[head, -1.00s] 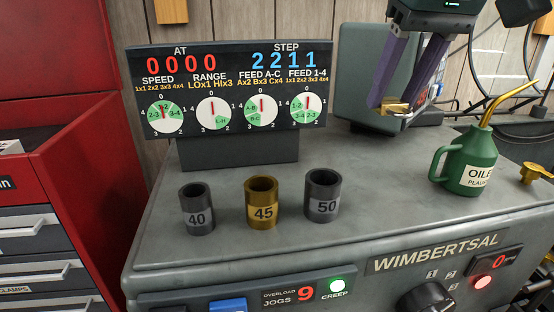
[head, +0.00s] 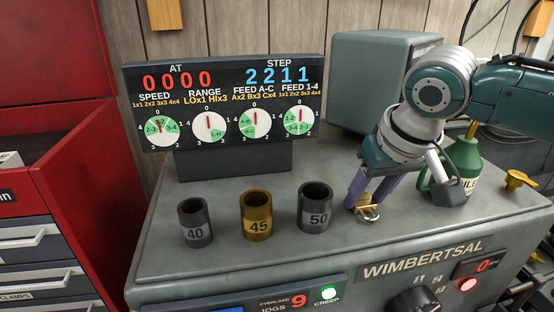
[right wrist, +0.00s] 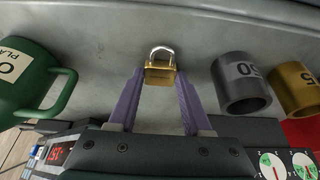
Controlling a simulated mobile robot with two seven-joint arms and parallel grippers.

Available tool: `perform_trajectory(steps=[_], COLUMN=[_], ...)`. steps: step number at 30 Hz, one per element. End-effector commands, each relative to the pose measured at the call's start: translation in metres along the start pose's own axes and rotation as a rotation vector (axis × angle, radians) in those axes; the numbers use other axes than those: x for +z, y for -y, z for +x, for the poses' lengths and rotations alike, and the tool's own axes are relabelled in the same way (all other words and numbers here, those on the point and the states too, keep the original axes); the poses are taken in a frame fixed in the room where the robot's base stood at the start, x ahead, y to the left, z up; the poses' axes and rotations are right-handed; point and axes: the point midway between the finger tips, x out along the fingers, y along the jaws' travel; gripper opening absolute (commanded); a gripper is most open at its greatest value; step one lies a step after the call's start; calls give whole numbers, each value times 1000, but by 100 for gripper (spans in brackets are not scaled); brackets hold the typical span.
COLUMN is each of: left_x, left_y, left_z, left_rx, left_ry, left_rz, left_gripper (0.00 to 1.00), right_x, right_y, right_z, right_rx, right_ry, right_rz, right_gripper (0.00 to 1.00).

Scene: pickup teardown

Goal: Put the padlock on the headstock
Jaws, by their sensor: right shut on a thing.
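The brass padlock (head: 366,203) with its silver shackle is between the purple fingers of my right gripper (head: 366,195). It also shows between the fingertips in the right wrist view (right wrist: 160,75), shackle pointing away from the gripper. My right gripper is shut on it. The padlock is low over the grey top of the headstock (head: 285,255), to the right of the dark cylinder marked 50. I cannot tell whether it touches the top. My left gripper is not in view.
Three cylinders marked 40 (head: 194,222), 45 (head: 256,215) and 50 (head: 315,206) stand on the headstock. A green oil can (head: 466,165) and a brass fitting (head: 518,180) are to the right. A display board (head: 225,100) stands behind. The front strip of the top is clear.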

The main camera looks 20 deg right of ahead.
Motion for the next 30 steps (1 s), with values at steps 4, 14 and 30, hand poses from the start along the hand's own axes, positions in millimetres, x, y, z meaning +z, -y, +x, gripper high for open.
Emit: perform_trajectory(steps=[4, 14, 30], left_x=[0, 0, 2], left_y=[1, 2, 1], left_z=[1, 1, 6], left_rx=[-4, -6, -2], left_ry=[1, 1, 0], left_rz=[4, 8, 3], left_gripper=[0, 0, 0], right_x=[0, 0, -1], right_y=[0, 0, 0], right_z=[2, 1, -46], right_rx=[0, 0, -2], right_ry=[-1, 0, -5], right_rz=[1, 0, -1], right_gripper=[0, 79, 79])
